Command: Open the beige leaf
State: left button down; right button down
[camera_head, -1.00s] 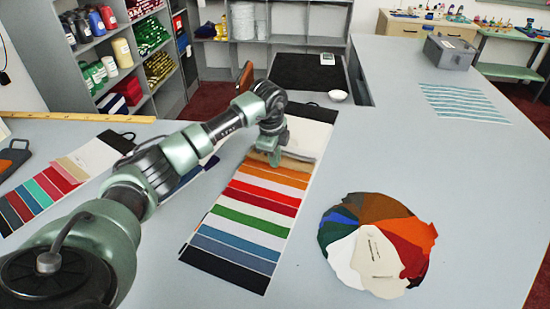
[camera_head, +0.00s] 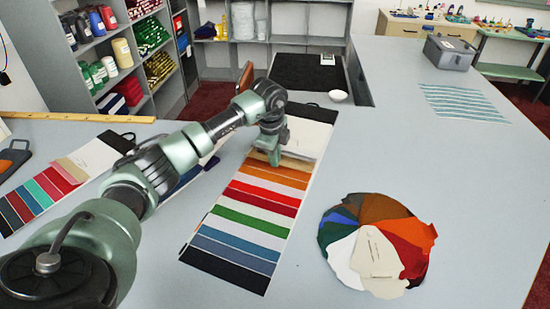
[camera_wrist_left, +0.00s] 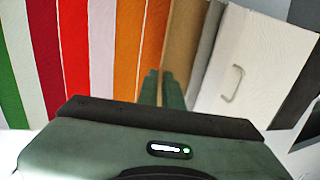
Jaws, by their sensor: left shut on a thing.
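A long swatch card (camera_head: 245,215) with several coloured strips lies on the grey counter. Its beige leaf (camera_head: 297,164) is a tan strip between the orange strips and the white header. In the left wrist view the beige leaf (camera_wrist_left: 181,45) runs between an orange strip and a grey one. My left gripper (camera_head: 272,158) is at the left end of this leaf, pointing down. In the left wrist view its fingers (camera_wrist_left: 162,88) are together at the leaf's near end, shut on it. The fingers hide the pinched edge. My right gripper is not in view.
A round fan of coloured swatches (camera_head: 405,225) lies to the right. Another swatch card (camera_head: 40,190) lies at the left. A black mat (camera_head: 300,72), a small white bowl (camera_head: 337,96), a striped cloth (camera_head: 465,103) and a grey box (camera_head: 449,52) are farther back. The right-hand counter between them is clear.

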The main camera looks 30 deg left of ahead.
pick_arm(q)
jog(key=w+r+p, duration=0.2)
jog(key=w+r, duration=0.1)
jog(key=r, duration=0.5)
jog(key=w+a+r+p, duration=0.1)
jog(key=w+r+p, duration=0.2)
jog(key=r, duration=0.4)
jog(key=shift+w+a+r+p, duration=0.15)
jog(key=shift+w+r+p, duration=0.2)
jog(key=shift+w, duration=0.1)
jog(key=c, duration=1.8)
grip_release()
jog(key=shift+o, duration=1.2)
jog(key=shift+w+f, duration=0.15)
notch_tip(320, 180, up, 8)
jog(key=s+b, duration=0.1)
jog(key=b, duration=0.2)
jog(key=shift+s+f, duration=0.15)
jog(key=shift+s, duration=0.1)
